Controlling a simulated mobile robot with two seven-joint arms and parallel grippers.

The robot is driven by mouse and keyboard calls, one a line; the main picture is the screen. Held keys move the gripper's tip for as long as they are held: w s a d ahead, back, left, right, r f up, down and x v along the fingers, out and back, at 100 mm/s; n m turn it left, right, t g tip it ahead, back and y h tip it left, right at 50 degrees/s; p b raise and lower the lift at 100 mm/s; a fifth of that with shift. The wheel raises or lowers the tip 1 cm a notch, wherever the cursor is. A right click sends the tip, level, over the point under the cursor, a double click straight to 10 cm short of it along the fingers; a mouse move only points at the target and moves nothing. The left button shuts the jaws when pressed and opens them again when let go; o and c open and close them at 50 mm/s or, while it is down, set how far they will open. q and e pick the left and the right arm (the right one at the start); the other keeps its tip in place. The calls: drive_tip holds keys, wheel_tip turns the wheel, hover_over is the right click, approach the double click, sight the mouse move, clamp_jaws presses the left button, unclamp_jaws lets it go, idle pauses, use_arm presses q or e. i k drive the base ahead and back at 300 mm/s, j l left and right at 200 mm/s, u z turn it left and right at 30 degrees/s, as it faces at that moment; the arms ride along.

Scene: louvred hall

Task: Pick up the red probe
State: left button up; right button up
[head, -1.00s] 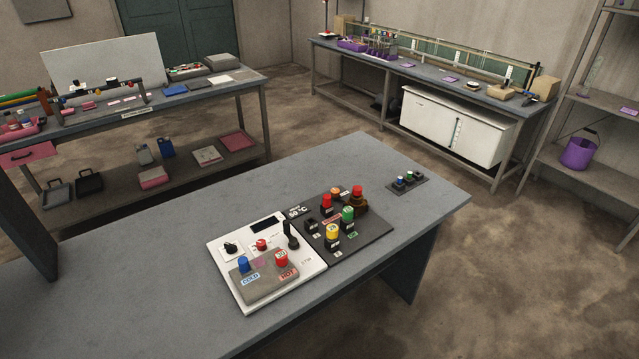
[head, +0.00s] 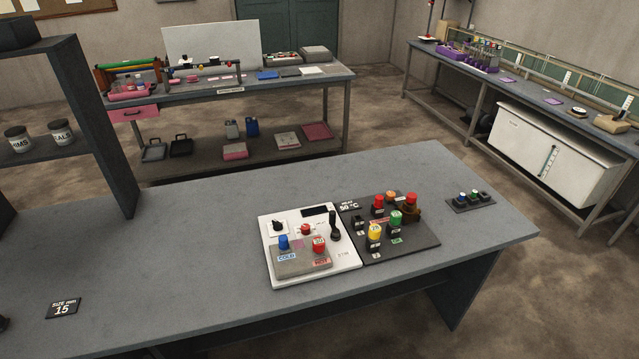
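No single object is clearly a red probe. On the near grey table (head: 190,235), a white panel (head: 349,277) carries a blue-topped piece by a COLD label, a red-topped piece (head: 319,244) by a HOT label, a small red knob (head: 305,229) and a black lever. The black board (head: 425,241) beside it holds a red-topped piece (head: 378,204), another red-topped piece on a brown base (head: 411,199), and yellow, green and orange ones. Neither of my grippers is in view.
A small dark tray (head: 459,207) with little pieces lies near the table's right end. A SIZE 15 sign (head: 63,308) lies at the front left. A dark shelf with jars (head: 18,139) rises at the left. The table's middle left is clear.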

sight(318, 242)
drive_tip(key=l, duration=0.15)
drive_tip(key=i+j+u, duration=0.2)
drive_tip(key=i+j, duration=0.25)
drive_tip(key=i+j+u, duration=0.2)
drive_tip(key=i+j, duration=0.15)
drive_tip(key=i, duration=0.25)
